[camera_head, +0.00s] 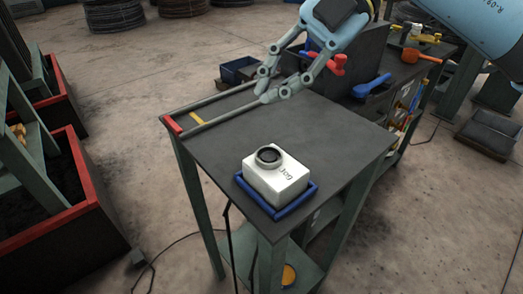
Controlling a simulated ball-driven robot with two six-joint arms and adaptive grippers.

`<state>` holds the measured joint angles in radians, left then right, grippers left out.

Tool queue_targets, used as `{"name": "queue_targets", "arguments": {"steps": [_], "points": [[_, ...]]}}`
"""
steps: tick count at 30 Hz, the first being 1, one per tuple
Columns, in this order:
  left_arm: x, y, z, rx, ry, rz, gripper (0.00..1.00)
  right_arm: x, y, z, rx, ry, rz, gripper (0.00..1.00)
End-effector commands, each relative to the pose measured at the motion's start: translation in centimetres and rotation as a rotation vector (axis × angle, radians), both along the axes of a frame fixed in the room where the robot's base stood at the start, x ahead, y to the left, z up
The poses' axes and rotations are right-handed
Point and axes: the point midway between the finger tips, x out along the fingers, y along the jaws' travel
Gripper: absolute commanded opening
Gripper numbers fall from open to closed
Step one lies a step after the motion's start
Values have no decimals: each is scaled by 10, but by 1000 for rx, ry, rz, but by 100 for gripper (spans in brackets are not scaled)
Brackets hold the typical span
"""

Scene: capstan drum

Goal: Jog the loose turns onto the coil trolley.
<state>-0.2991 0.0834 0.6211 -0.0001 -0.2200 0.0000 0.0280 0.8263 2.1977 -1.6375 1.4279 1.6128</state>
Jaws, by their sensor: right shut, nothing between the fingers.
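My right gripper (266,87) reaches in from the top right, above the bench's far part. It is shut and empty, apart from the Jog box and up and behind it in the picture. My left gripper is out of view. Dark coils (114,16) stand on the floor at the top left. I cannot tell which thing is the coil trolley, and no loose turns can be made out.
The bench top (225,140) is clear between gripper and box. A red-handled part (338,63) and a blue-handled tool (371,85) lie at the bench's back right. Red-edged bins (70,220) stand at the left. A cable (165,250) runs over the floor.

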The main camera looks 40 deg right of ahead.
Motion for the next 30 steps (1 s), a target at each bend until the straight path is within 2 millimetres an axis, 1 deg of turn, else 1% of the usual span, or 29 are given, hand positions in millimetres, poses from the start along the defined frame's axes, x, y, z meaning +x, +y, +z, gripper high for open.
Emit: {"name": "queue_targets", "arguments": {"steps": [4,8,14,20,27,30], "points": [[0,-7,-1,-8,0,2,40,0,1,0,3,-1,1,0],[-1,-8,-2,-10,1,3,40,0,1,-1,5,-1,1,0],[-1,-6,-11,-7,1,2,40,0,1,-12,6,-1,2,0],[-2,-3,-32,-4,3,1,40,0,1,-37,6,-1,3,0],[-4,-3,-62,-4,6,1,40,0,2,-71,8,-1,2,0],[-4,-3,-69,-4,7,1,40,0,1,-81,7,-1,2,0]]}}
